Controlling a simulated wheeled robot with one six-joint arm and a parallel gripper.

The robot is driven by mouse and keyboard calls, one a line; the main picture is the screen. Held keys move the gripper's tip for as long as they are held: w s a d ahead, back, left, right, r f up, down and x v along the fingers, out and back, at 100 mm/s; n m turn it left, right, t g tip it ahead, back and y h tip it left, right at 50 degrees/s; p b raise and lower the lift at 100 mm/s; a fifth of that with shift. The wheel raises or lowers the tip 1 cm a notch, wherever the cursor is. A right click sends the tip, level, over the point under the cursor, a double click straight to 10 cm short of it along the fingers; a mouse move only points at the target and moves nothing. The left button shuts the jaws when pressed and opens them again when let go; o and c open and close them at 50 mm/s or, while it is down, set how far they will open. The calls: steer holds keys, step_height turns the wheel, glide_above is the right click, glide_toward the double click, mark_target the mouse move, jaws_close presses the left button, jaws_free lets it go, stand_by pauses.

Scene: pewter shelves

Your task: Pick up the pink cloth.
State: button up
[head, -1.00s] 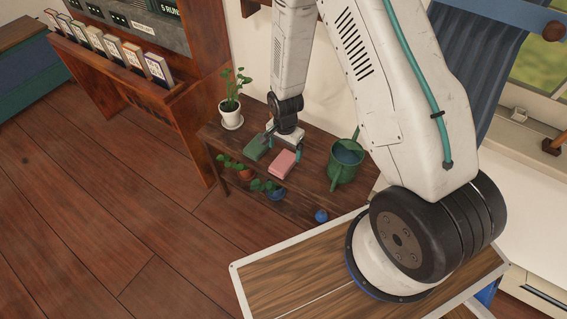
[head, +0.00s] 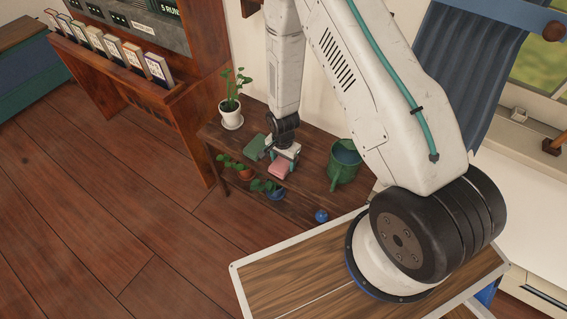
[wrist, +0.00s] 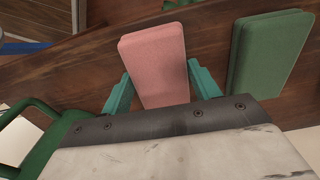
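The pink cloth (wrist: 154,62), a flat folded block, lies on the dark wooden shelf top; it also shows in the head view (head: 279,171), partly hidden under my gripper. My gripper (wrist: 160,88) is open, with one teal finger on each side of the pink cloth's near end. I see a small gap at the fingers, and cannot tell whether either touches the cloth. In the head view my gripper (head: 281,163) is right over the cloth.
A green cloth (wrist: 270,55) lies just right of the pink one in the wrist view. A green watering can (head: 344,162) and a potted plant (head: 231,112) stand on the same shelf top (head: 318,190). Small pots and a blue ball (head: 321,216) are lower down.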

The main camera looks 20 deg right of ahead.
mark_target(283, 162)
steer(key=shift+r, duration=0.15)
step_height(283, 162, up, 10)
stand_by(0.7)
steer(key=shift+o, duration=0.5)
